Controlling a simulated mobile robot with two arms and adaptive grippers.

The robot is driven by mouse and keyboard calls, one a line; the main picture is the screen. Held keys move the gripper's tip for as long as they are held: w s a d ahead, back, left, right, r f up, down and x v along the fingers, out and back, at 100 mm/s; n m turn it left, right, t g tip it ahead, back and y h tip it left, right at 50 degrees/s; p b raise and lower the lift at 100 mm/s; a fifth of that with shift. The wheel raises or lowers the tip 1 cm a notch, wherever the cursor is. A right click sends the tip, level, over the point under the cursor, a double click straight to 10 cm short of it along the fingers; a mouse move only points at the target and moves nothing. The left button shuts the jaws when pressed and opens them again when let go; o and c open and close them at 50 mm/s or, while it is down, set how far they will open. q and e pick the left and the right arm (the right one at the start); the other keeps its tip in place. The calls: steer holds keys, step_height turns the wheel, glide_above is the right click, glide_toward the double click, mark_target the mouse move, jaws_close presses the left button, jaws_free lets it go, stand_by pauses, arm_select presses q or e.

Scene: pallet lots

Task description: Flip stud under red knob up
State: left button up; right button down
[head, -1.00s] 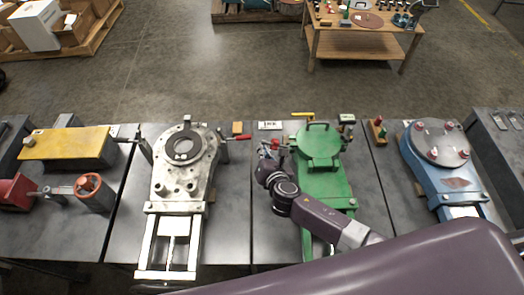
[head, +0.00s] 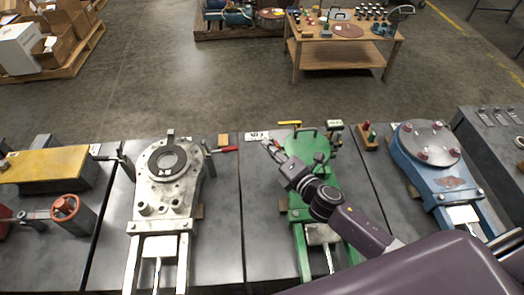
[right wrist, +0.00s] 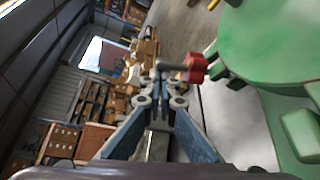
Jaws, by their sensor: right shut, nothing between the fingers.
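The green machine (head: 304,144) stands on the middle table, its round lid partly hidden behind my right arm. In the right wrist view a red knob (right wrist: 195,68) sits at the left edge of the green lid (right wrist: 262,48), with a short grey rod running left from it. My right gripper (head: 268,147) is shut and empty at the upper left of the green machine. In the wrist view its fingertips (right wrist: 160,82) are close to the grey rod; I cannot tell whether they touch. No separate stud can be made out. My left gripper is not in view.
A grey machine (head: 168,183) with a red-tipped handle stands to the left. A blue machine (head: 440,175) with several red knobs stands to the right. Open floor lies behind the tables.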

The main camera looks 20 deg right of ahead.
steer(key=shift+s+d+r+p, duration=0.15)
steer(key=shift+d, duration=0.55)
steer(key=shift+s+d+r+p, duration=0.1)
steer(key=shift+d+r+p, duration=0.05)
steer(key=shift+d, duration=0.5)
steer(key=shift+d, duration=0.2)
steer(key=shift+w, duration=0.1)
